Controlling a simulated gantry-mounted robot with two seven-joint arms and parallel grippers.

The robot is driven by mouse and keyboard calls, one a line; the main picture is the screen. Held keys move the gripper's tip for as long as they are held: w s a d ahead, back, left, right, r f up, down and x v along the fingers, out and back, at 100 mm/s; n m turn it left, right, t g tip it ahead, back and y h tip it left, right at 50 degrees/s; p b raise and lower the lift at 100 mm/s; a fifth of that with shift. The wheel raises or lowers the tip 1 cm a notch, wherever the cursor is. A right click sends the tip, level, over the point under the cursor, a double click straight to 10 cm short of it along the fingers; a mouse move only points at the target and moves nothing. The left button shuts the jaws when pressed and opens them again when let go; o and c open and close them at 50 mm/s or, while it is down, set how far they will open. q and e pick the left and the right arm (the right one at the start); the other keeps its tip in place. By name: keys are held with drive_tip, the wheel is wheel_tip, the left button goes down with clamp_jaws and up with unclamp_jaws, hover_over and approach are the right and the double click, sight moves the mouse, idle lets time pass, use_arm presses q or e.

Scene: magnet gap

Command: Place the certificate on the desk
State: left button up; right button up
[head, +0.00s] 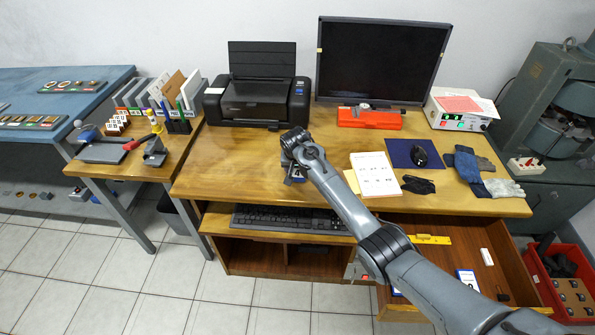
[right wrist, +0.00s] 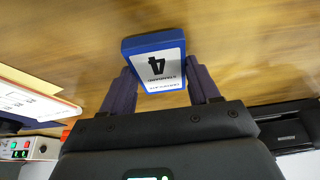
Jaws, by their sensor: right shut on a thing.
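My right gripper (right wrist: 163,90) is shut on a small blue block (right wrist: 130,46) with a white label bearing a large 4 and small print. In the head view this gripper (head: 293,172) is over the left-middle of the wooden desk (head: 225,170), and its wrist hides most of the block. I cannot tell whether the block touches the desk top. I cannot read on the label whether it is the certificate. White printed sheets (head: 375,175) lie on the desk to the right of the gripper. My left gripper is not in view.
A printer (head: 262,98), monitor (head: 383,60) and red device (head: 370,117) stand along the back. The open drawer (head: 450,262) holds another blue-and-white block (head: 467,279). The desk's left front is clear.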

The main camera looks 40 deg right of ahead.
drive_tip(key=shift+f, duration=0.2)
drive_tip(key=o, duration=1)
drive_tip(key=shift+f, duration=0.1)
drive_tip(key=shift+c, duration=0.2)
drive_tip(key=shift+o, duration=0.4)
